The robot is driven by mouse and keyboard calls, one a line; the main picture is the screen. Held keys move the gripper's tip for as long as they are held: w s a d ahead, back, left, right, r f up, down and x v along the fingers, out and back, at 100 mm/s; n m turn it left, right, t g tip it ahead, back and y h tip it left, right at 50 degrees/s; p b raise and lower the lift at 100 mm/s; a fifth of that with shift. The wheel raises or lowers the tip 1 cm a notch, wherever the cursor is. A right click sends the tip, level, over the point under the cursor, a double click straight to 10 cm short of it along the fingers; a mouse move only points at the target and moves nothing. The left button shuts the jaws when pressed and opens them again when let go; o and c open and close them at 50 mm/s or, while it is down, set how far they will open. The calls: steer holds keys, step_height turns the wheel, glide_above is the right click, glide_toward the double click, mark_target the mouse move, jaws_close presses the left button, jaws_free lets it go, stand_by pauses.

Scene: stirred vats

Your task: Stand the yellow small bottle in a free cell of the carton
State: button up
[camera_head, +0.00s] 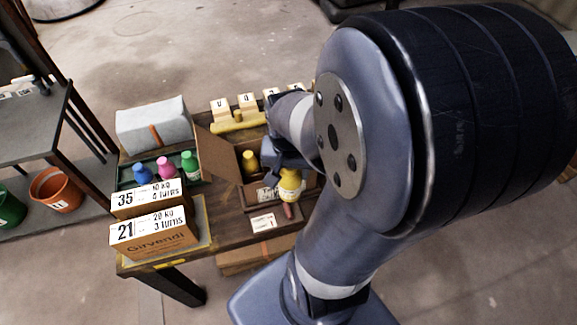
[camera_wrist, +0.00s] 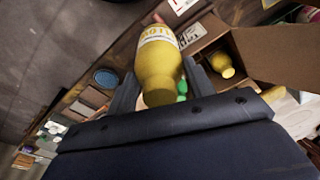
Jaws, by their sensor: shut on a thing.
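A yellow small bottle (camera_head: 290,186) is in my gripper (camera_head: 284,166), beside the front right part of the carton (camera_head: 217,158). In the wrist view this bottle (camera_wrist: 160,62), with a white printed label, lies between the two fingers of my gripper (camera_wrist: 158,88). The carton (camera_wrist: 275,58) is open, with a flap folded out, and shows to the right of the held bottle there. Another yellow bottle (camera_head: 250,161) stands inside the carton; it also shows in the wrist view (camera_wrist: 222,66). My arm hides the carton's right part, so I cannot tell all its cells.
On the wooden table, a green tray holds blue (camera_head: 142,174), pink (camera_head: 166,168) and green (camera_head: 189,162) bottles. Boxes marked 35 (camera_head: 150,197) and 21 (camera_head: 155,232) stand at the front left.

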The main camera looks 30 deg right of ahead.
steer(key=w+d, duration=0.3)
steer(key=w, duration=0.8)
steer(key=shift+w+d, duration=0.15)
steer(key=shift+w, duration=0.05)
steer(key=shift+f, duration=0.2)
steer(key=shift+f+b, duration=0.75)
steer(key=shift+b, duration=0.1)
steer(key=shift+f, duration=0.1)
steer(key=shift+f+b, duration=1.1)
steer(key=shift+f, duration=0.2)
steer(key=shift+f, duration=0.15)
steer(key=shift+f+b, duration=0.8)
steer(key=shift+f, duration=0.1)
